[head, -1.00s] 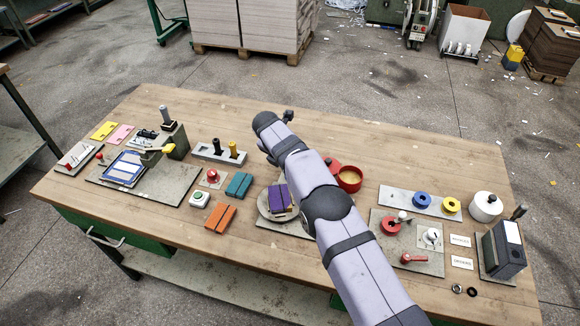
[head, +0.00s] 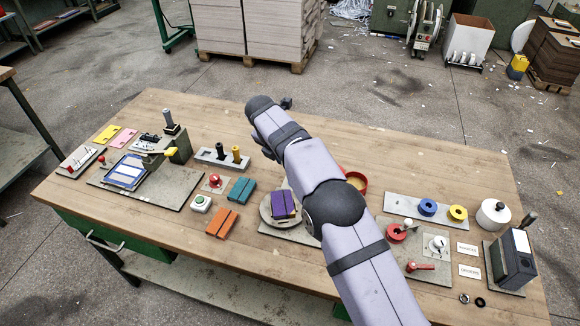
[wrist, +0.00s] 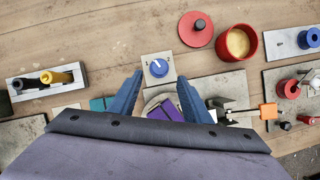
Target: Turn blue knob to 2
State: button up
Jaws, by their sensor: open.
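The blue knob (wrist: 158,67) is round, with a white pointer line, and sits on a small pale square plate (wrist: 147,58) in the wrist view. The pointer slants toward the upper left; the small marks around it are too small to read surely. My gripper (wrist: 160,76) is open and empty, its two blue-grey fingers apart on either side of the knob's near side. I cannot tell its height above the plate. In the head view my arm hides the knob and the fingers.
A red lid (wrist: 196,29) and a red pot (wrist: 238,43) stand right of the knob. A purple block (wrist: 165,110) lies close below it. A holder with black and yellow handles (wrist: 48,80) is at the left. Bare wood (wrist: 95,35) lies beyond the knob.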

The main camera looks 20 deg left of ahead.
dwell(0.3)
jog(key=w+d+r+m+p, duration=0.25)
jog(key=d+r, duration=0.35)
jog(key=d, duration=0.4)
jog(key=s+a+f+m+g+y, duration=0.1)
jog(key=a+f+m+y, duration=0.3)
jog(key=m, duration=1.7)
notch_tip(320, 180, down, 2)
jog(key=shift+s+a, duration=0.45)
jog(key=shift+a, duration=0.7)
jog(key=shift+m, duration=0.25)
jog(key=shift+p+x, duration=1.1)
jog(key=shift+x, duration=2.55)
